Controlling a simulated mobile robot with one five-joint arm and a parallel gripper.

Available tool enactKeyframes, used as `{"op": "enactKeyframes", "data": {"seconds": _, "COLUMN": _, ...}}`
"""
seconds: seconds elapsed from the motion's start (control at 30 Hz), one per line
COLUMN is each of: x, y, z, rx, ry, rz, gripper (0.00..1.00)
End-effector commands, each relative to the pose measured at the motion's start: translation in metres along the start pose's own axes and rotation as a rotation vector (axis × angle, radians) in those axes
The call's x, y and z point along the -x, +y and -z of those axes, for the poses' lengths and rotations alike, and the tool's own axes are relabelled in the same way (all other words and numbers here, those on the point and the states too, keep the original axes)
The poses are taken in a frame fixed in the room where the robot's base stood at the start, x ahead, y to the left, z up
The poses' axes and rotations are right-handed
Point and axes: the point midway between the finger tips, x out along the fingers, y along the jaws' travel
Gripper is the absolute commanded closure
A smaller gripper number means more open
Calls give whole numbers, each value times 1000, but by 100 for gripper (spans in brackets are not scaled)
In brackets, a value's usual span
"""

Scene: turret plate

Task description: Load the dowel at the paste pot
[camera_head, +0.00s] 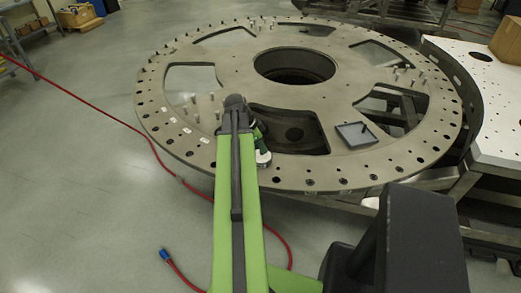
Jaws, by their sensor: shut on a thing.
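My gripper (259,142) is at the near side of the big grey turret plate, partly hidden behind my green arm. Its fingertips are hard to make out. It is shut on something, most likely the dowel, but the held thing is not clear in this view. A small white and dark rounded thing (263,158) shows right beside the gripper, over the plate's near rim. I cannot tell whether it is the paste pot or part of my gripper. No other paste pot can be made out.
The round turret plate (225,73) has large cutouts, a central hole and rim holes. Several upright grey pins stand on it. A shallow dark square tray (352,138) lies right of the gripper. A red hose (110,118) crosses the floor. A white perforated table (497,108) adjoins at right.

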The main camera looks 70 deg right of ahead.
Motion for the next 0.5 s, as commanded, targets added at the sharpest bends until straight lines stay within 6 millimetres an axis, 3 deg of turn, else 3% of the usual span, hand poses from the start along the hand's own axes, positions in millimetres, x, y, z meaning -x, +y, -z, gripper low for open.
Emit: {"op": "enactKeyframes", "data": {"seconds": 0.5, "x": -5, "y": 0, "z": -2, "rx": 0, "ry": 0, "rz": 0, "gripper": 100}}
